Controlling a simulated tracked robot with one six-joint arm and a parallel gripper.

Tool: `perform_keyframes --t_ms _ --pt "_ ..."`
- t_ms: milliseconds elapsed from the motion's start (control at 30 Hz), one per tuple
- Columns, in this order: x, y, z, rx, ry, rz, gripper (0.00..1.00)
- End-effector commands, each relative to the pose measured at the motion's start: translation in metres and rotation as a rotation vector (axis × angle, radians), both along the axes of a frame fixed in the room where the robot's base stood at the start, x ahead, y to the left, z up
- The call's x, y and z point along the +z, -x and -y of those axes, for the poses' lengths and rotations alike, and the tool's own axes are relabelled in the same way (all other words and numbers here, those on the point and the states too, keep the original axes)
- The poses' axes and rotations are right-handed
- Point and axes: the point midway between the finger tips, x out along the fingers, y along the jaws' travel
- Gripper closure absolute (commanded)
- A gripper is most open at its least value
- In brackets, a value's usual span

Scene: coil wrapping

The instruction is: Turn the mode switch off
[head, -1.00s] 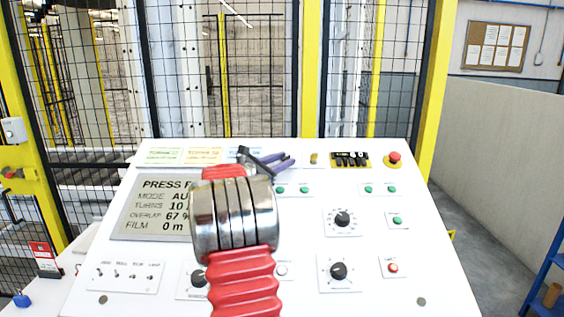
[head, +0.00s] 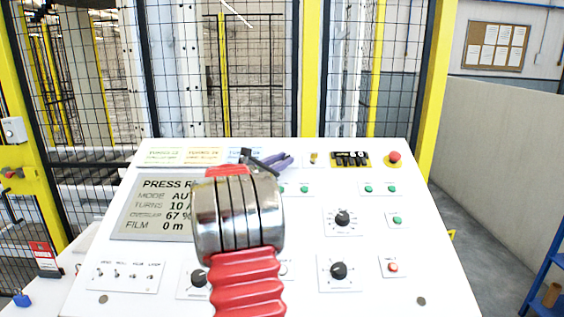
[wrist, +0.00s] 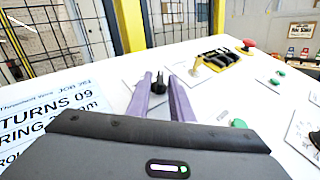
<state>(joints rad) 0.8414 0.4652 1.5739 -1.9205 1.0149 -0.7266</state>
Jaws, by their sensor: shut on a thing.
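The mode switch shows in the wrist view as a small black knob (wrist: 158,82) on a pale plate, standing up from the white panel. My gripper (wrist: 160,84) has its two purple fingers on either side of the knob, shut on it. In the head view my gripper (head: 281,160) is at the panel's back edge, and my own arm and the fingers hide the knob there. The knob's markings cannot be read.
The white sloped panel (head: 375,295) carries a display (head: 150,210), a yellow-plated black switch block (head: 351,159), a red mushroom button (head: 394,158), several green buttons and black dials (head: 342,218). A brass key switch (wrist: 197,62) is just right of the fingers. Mesh fencing stands behind.

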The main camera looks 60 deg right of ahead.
Motion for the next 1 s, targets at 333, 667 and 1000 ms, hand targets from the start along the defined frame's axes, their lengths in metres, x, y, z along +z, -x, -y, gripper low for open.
perform_keyframes --t_ms 333,667,1000 --pt "-0.0019 0.0073 0.0011 0.139 0.026 -0.059 1.0" --pt "-0.0019 0.0102 0.0016 0.28 0.056 -0.114 1.0" --pt "-0.0025 0.0108 0.0019 0.376 0.075 -0.152 1.0"
